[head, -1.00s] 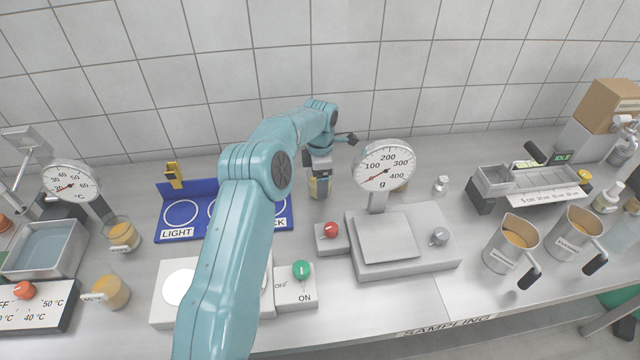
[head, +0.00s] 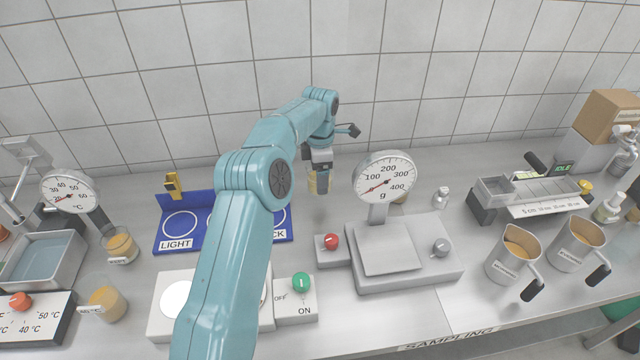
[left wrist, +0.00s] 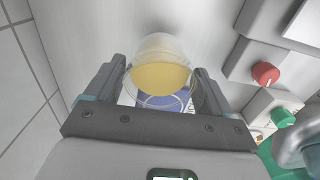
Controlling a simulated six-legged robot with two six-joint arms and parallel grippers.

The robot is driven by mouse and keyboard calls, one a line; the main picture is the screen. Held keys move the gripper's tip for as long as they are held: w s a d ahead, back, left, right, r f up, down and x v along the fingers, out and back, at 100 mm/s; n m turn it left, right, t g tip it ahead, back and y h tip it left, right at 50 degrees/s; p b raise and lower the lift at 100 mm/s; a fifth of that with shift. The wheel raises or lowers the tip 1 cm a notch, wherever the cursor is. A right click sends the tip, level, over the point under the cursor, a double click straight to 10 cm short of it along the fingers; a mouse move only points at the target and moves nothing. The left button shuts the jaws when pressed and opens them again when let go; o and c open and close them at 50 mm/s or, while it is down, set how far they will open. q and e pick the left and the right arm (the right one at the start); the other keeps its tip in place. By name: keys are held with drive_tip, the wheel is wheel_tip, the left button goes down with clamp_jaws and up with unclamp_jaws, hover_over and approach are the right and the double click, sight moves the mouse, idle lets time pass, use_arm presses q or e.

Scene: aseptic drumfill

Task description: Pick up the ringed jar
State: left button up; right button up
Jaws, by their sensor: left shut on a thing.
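A clear jar with yellow-orange contents (left wrist: 162,75) sits between the two fingers of my left gripper (left wrist: 165,88) in the left wrist view. The gripper is shut on it. I cannot make out a ring on the jar for certain. My right gripper is not in view.
A dial scale (head: 392,250) stands right of the jar, with a red knob (head: 331,241) near it. The blue board (head: 180,243) lies left, partly behind my arm. Other jars (head: 121,247) stand far left. Two metal jugs (head: 512,252) stand right. The tiled wall (head: 420,70) is close behind.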

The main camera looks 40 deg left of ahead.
use_arm(q)
wheel_tip(320, 180, up, 14)
drive_tip(key=p, duration=0.5)
